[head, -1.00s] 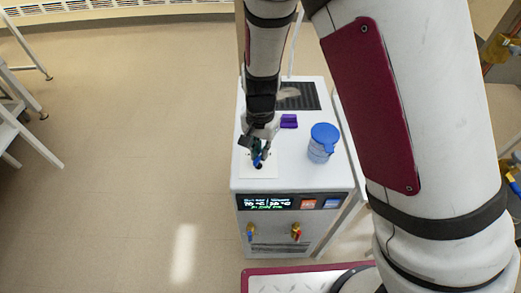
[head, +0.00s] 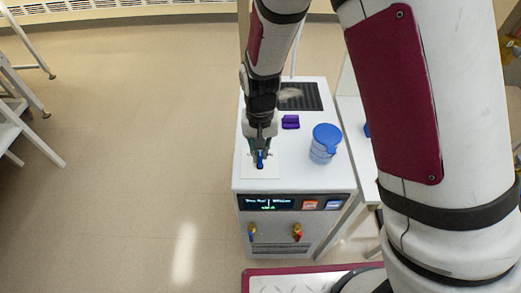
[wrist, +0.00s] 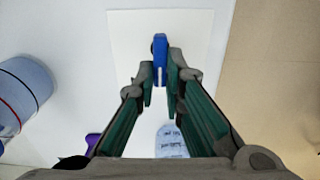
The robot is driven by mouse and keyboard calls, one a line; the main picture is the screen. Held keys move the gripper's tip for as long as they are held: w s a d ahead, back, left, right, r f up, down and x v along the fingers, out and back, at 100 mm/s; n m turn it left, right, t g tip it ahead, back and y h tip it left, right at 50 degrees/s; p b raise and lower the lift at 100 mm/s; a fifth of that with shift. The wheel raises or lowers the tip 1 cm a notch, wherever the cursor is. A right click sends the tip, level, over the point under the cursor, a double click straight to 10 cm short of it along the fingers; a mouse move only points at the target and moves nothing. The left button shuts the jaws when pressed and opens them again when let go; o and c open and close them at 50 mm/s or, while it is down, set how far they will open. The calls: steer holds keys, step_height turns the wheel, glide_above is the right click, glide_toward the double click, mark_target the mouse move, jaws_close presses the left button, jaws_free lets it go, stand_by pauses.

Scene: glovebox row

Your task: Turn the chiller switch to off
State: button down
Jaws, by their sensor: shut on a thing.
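The chiller (head: 300,170) is a white cabinet with a dark display (head: 266,203) on its front. The switch is a blue handle (head: 260,164) on a pale square plate (head: 250,172) on the chiller's top; it shows upright in the wrist view (wrist: 160,48). My gripper (head: 260,156) is over the plate, with its fingers closed on both sides of the blue handle. The handle lies roughly along the front-to-back line of the chiller. The display text is too small to read surely.
A jar with a blue lid (head: 325,143) stands right of my gripper on the chiller top. A purple block (head: 290,122) and a dark vent grille (head: 298,97) lie behind. Blue-yellow (head: 252,232) and red-yellow (head: 297,232) valves are on the front.

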mark_target(260, 154)
stand_by(0.4)
steer(key=c, duration=1.7)
jaws_free()
steer(key=shift+r, duration=0.1)
step_height(260, 154, up, 12)
steer(key=shift+f, duration=0.1)
